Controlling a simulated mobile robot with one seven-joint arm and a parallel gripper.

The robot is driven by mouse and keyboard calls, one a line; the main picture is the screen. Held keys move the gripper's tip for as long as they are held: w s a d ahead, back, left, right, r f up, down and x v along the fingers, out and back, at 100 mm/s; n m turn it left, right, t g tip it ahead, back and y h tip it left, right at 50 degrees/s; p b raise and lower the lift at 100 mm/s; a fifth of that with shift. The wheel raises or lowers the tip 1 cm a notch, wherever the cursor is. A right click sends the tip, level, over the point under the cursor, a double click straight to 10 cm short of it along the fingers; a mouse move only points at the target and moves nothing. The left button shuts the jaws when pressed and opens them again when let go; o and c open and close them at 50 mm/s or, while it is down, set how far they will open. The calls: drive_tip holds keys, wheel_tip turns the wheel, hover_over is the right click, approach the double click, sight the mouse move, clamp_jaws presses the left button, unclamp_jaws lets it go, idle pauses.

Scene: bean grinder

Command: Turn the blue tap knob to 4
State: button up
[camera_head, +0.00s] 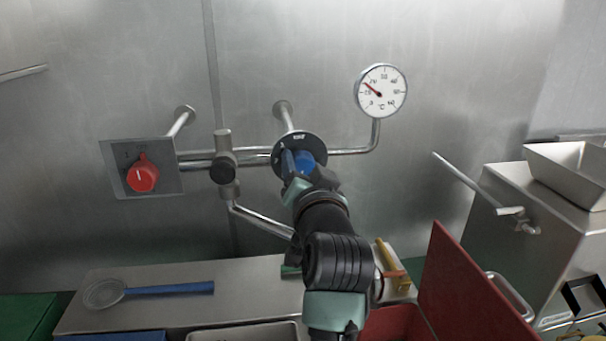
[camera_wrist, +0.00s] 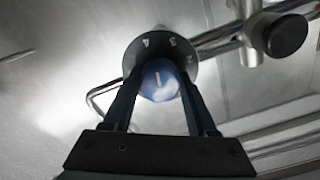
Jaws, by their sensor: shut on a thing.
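The blue tap knob (camera_head: 304,161) sits on a round dark dial plate (camera_head: 322,143) on the wall pipe, partly hidden by my gripper in the head view. In the wrist view the blue knob (camera_wrist: 159,80) lies between my two fingers. My gripper (camera_wrist: 158,88) is shut on it, one finger on each side. A white mark on the knob points up in the wrist view, roughly between the 4 and the 3 on the dial plate (camera_wrist: 158,52). My gripper (camera_head: 300,168) comes from below in the head view.
A red knob (camera_head: 142,175) on a square plate and a black valve handle (camera_head: 223,167) are to the left. A thermometer gauge (camera_head: 381,91) is up right. Below stands a metal ledge with a blue-handled strainer (camera_head: 150,291). A red panel (camera_head: 468,290) rises at lower right.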

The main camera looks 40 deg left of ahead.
drive_tip(key=shift+f+n, duration=0.1)
drive_tip(key=shift+n, duration=0.3)
drive_tip(key=o, duration=1.4)
drive_tip(key=shift+c, duration=0.2)
drive_tip(key=b+v, duration=0.3)
drive_tip(key=v, duration=1)
